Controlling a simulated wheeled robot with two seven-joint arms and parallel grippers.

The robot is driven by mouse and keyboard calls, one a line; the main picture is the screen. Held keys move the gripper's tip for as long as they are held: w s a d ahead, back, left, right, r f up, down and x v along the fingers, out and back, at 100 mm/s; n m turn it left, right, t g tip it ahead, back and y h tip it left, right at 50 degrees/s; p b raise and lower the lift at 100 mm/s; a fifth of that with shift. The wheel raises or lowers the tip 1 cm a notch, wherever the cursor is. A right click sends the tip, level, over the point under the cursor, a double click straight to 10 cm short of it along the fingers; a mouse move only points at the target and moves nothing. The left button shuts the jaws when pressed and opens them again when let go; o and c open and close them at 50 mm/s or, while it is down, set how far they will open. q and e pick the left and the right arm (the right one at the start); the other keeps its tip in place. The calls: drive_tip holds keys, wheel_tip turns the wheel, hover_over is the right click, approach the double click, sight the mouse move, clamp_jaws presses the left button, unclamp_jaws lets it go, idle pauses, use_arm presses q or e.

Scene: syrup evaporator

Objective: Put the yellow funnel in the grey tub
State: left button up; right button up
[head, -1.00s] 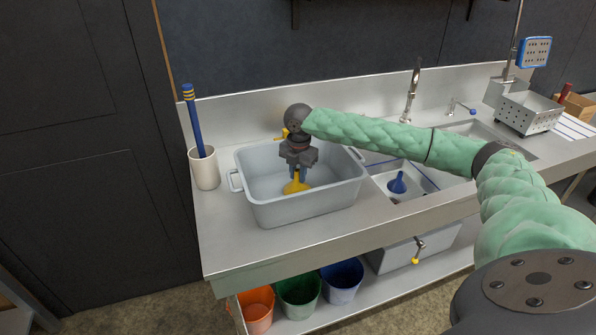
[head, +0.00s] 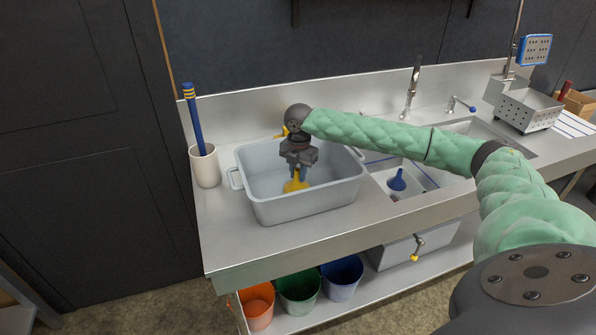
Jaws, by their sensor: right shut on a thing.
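The grey tub (head: 305,207) stands on the steel counter, left of the sink. The yellow funnel (head: 294,185) is inside the tub, below the rim, with its wide end down. My right gripper (head: 299,174) reaches down into the tub and is shut on the funnel's upper part. The fingers hide part of the funnel, and I cannot tell whether it touches the tub floor. My left gripper is not in view.
A blue funnel (head: 397,181) sits in the sink area right of the tub. A white cup (head: 204,168) with a blue stick-like tool (head: 193,118) stands left of it. A perforated metal box (head: 527,112) is at far right. Colored buckets (head: 299,290) are below. The counter's front left is clear.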

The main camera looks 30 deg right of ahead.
drive_tip(key=o, duration=1.5)
drive_tip(key=shift+c, duration=0.2)
